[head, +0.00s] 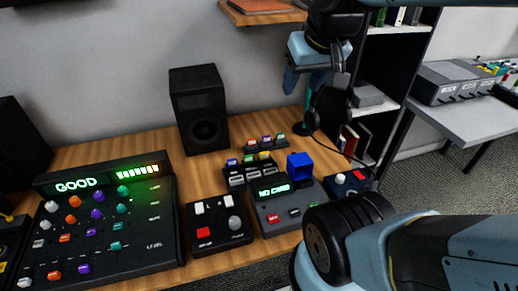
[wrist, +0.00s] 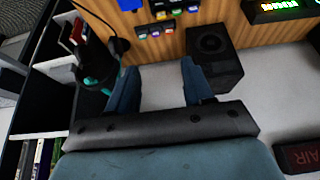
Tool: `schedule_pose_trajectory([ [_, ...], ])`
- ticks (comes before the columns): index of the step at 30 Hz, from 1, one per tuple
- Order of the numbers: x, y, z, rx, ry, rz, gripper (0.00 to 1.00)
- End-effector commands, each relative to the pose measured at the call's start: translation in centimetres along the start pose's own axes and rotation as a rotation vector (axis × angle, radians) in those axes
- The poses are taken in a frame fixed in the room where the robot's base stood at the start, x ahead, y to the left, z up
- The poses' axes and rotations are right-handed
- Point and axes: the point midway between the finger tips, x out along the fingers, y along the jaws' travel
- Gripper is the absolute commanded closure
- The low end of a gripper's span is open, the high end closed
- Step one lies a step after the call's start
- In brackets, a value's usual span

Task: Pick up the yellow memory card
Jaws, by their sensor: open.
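Small coloured memory cards stand in two dark holders on the wooden desk. The back holder (head: 267,146) carries several more cards. My gripper (head: 312,85) is open and empty, high above and behind the right of the desk, well apart from the cards. In the wrist view, my gripper (wrist: 160,75) has its fingers spread, with the cards beyond the tips.
A card reader (head: 285,208) showing "NO CARD" with a blue block (head: 300,166) stands in front of the holders. A black speaker (head: 199,108) is behind left. A mixer (head: 105,225) and a button box (head: 218,222) are left. Headphones (head: 332,112) hang at right by a bookshelf.

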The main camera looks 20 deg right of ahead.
Motion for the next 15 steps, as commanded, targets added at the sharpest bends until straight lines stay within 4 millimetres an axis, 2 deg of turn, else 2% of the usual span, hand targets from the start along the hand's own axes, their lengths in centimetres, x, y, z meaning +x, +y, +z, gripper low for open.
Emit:
schedule_pose_trajectory([
  [15,8.2,-0.2,-5.6,0.001,-0.160,0.004,0.49],
])
